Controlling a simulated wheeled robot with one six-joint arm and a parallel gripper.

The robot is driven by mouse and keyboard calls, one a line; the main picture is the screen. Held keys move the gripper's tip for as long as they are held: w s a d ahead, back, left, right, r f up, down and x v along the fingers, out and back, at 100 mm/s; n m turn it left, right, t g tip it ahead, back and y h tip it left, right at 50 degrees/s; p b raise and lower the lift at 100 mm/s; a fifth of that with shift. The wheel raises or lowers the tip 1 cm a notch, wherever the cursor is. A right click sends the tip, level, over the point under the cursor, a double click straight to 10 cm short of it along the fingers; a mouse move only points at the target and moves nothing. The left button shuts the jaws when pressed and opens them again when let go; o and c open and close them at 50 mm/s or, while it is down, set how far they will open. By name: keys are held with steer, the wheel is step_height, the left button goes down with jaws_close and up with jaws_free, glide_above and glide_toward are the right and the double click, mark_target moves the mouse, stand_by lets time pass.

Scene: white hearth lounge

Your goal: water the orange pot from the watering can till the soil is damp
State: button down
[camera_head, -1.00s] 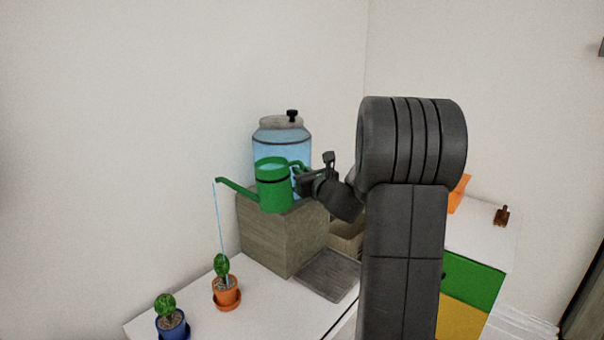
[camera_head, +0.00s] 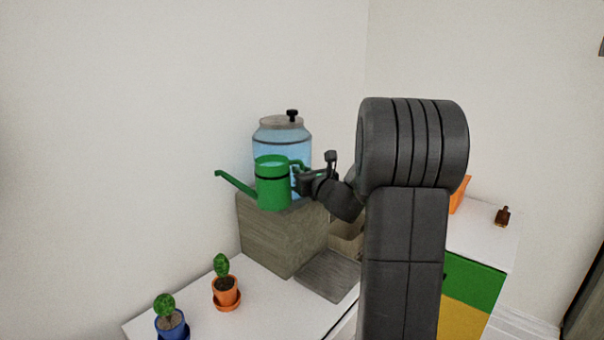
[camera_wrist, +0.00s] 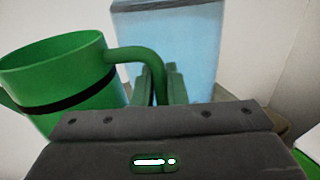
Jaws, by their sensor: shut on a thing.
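The green watering can (camera_head: 272,188) is held up in front of the water dispenser, close to upright, its spout pointing left. No water comes from the spout. My gripper (camera_head: 303,180) is shut on the can's handle; the wrist view shows the handle (camera_wrist: 140,56) between the fingers (camera_wrist: 160,85) and the can's body (camera_wrist: 70,85) at left. The orange pot (camera_head: 226,292) with a small green cactus stands on an orange saucer on the white surface, below the spout and slightly to its right. Its soil (camera_head: 224,284) looks dark brown.
A blue pot (camera_head: 171,326) with a cactus stands left of the orange pot. The glass dispenser (camera_head: 282,134) sits on a wooden block (camera_head: 270,238), with a grey slatted tray (camera_head: 328,275) in front. A small brown bottle (camera_head: 503,217) stands at right.

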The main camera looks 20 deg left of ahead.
steer(key=shift+r, duration=0.25)
steer(key=shift+r+p, duration=1.5)
steer(key=shift+r, duration=0.45)
steer(key=shift+f, duration=0.1)
